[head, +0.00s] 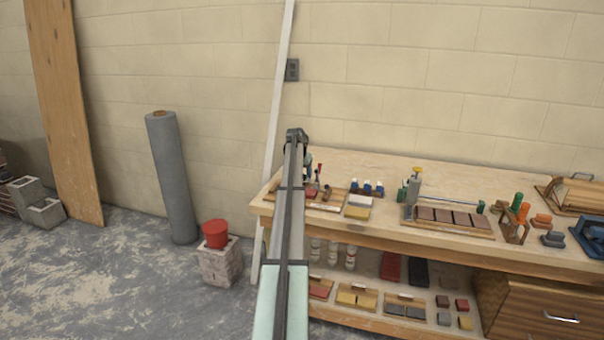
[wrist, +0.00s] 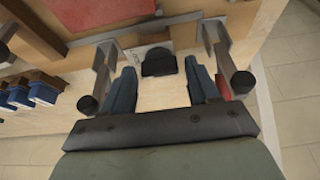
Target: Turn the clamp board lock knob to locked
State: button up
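In the wrist view my gripper (wrist: 160,80) is open, with its two dark blue-grey fingers apart. A small black knob-like piece (wrist: 158,62) lies between and slightly beyond the fingertips, with a visible gap on each side. It appears to be the lock knob, on a pale board (wrist: 160,92); its turn position is unclear. Grey metal pieces with black round ends (wrist: 95,85) flank the fingers; I cannot tell what they belong to. In the head view my arm partly hides this left end of the bench, and the knob cannot be made out.
The wooden workbench (head: 400,228) runs to the right. Blue-topped items (head: 367,186) stand close by, also seen in the wrist view (wrist: 42,92). A tray of brown tiles (head: 452,217) lies farther right.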

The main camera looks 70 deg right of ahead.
jog(key=shift+o, duration=0.8)
jog(key=v, duration=1.4)
jog(key=shift+f, duration=0.1)
